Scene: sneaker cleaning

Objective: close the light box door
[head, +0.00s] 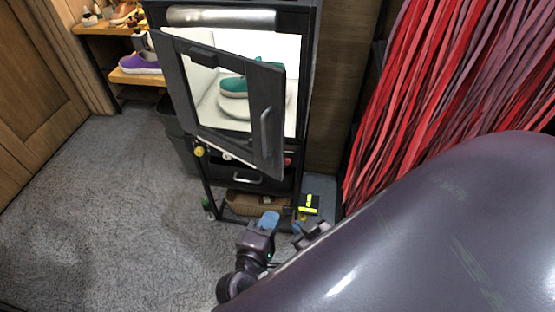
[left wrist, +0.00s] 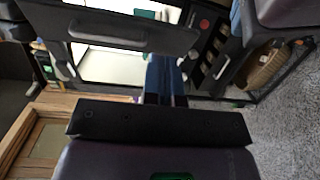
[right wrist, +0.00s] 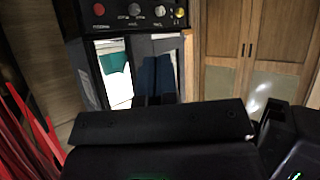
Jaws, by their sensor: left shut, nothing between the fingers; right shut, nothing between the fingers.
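The light box (head: 240,18) is a black cabinet with a bright white inside. Its dark-framed door (head: 180,85) stands ajar, with its handle edge swung out toward me. The door handle (head: 265,128) is on its right side and also shows in the left wrist view (left wrist: 120,36). A teal sneaker (head: 236,86) is inside. My left gripper (head: 268,220) is shut and empty, in front of the box and apart from the handle. My right gripper (head: 298,226) is shut and empty to its right, partly hidden by my arm. Its fingers (right wrist: 156,78) face the box.
Below the door are coloured knobs (right wrist: 138,11), a drawer with a handle (head: 234,178) and a basket (head: 240,205). A shoe shelf (head: 100,29) stands at the left. Red strips (head: 430,90) hang at the right. The carpet (head: 110,220) at the left is clear.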

